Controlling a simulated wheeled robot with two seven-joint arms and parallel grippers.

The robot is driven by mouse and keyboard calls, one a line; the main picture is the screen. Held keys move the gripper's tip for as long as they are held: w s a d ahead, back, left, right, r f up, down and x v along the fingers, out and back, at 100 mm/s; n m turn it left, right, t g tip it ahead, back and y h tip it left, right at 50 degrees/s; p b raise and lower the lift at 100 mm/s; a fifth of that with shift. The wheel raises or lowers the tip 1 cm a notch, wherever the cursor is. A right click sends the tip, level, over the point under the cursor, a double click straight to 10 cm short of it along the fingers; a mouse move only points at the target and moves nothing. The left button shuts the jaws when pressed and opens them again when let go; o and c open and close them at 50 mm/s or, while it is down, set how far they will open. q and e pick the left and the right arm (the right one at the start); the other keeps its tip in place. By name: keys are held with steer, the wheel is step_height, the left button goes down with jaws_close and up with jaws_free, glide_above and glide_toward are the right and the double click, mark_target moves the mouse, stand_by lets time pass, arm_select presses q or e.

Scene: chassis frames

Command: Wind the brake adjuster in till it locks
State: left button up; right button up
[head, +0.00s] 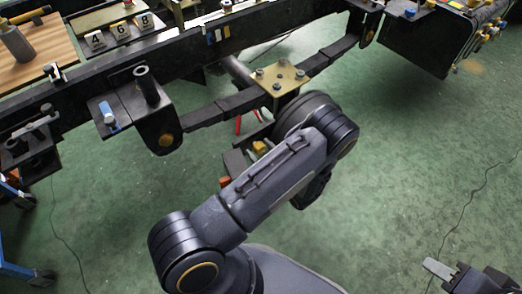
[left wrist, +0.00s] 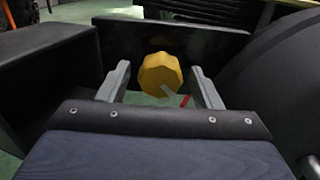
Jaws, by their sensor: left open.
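The brake adjuster shows as a faceted yellow knob (left wrist: 160,75) in front of a dark plate in the left wrist view. A yellow knob (head: 259,147) also shows under the axle in the head view, partly hidden by my forearm. My left gripper (left wrist: 160,70) is open, with one finger on each side of the knob; I cannot tell whether either finger touches it. In the head view my left arm hides its fingers. My right gripper (head: 440,270) is at the lower right, away from the chassis, and I cannot tell its opening.
A dark round drum (left wrist: 285,80) stands close on the right of my left gripper, and a dark block (left wrist: 45,75) on its left. The chassis rail (head: 190,55) and leaf spring (head: 235,103) with a brass plate (head: 277,78) lie above. Green floor (head: 420,150) is open at right.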

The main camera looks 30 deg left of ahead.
arm_select(q)
steer(key=shift+c, duration=0.2)
steer(key=c, duration=1)
steer(key=shift+o, duration=0.2)
steer(key=shift+m, duration=0.3)
steer(key=m+p, duration=0.1)
steer(key=m, duration=0.2)
steer(key=shift+r+m, duration=0.1)
steer(key=shift+m, duration=0.2)
steer(key=m, duration=0.3)
steer(key=shift+s+m+p, duration=0.1)
steer(key=shift+m+p, duration=0.25)
steer(key=shift+m, duration=0.05)
steer(key=m, duration=0.3)
steer(key=shift+p, duration=0.35)
steer(key=shift+m, duration=1.9)
steer(key=shift+p, duration=0.3)
